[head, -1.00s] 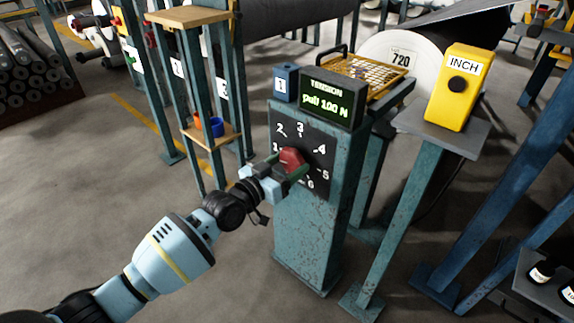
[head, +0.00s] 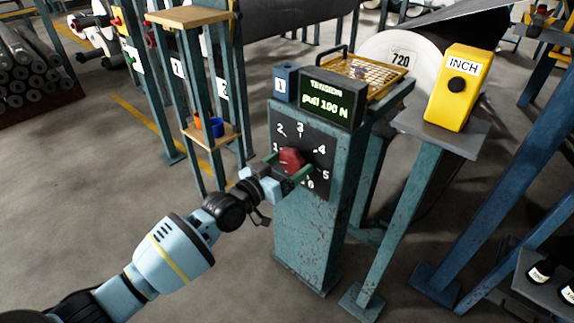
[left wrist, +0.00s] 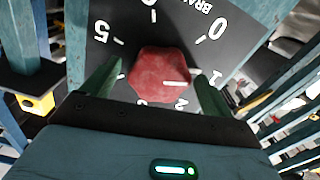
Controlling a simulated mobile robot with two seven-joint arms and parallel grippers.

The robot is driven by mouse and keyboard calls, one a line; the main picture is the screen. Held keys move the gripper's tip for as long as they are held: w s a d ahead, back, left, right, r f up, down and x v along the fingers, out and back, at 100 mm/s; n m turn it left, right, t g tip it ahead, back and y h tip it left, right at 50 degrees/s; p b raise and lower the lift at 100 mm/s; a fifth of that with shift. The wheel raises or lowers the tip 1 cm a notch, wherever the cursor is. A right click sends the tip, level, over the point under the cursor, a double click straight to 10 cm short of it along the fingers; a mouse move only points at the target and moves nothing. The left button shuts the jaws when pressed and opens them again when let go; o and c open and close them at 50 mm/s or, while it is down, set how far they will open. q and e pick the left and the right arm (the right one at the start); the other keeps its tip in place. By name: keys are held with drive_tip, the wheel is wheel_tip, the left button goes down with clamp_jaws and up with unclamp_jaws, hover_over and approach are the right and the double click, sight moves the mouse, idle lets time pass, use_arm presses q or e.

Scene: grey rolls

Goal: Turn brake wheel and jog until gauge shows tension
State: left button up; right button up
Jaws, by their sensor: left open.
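The brake wheel, a red faceted knob (head: 291,160), sits on a dark dial plate (head: 318,143) numbered from 0 up, on a teal post. My left gripper (head: 288,170) is open around it, one green finger on each side. The left wrist view shows the knob (left wrist: 158,72) between the spread fingers, with gaps beside it; its white mark points roughly at 1. The tension gauge (head: 331,101) above reads "pull 100 N" in green. The yellow INCH box (head: 460,88) with its black button (head: 458,84) stands on a stand to the right. My right gripper is out of view.
A blue box marked 1 (head: 285,83) sits beside the gauge. A yellow mesh tray (head: 369,74) and a large roll marked 720 (head: 398,52) are behind. A shelf stand (head: 212,136) with small cups is at the left.

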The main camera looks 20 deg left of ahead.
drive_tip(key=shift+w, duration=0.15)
use_arm(q)
drive_tip(key=shift+s+a, duration=0.1)
drive_tip(key=shift+s, duration=0.1)
drive_tip(key=p+v, duration=0.2)
drive_tip(key=v, duration=0.5)
drive_tip(key=shift+s, duration=0.2)
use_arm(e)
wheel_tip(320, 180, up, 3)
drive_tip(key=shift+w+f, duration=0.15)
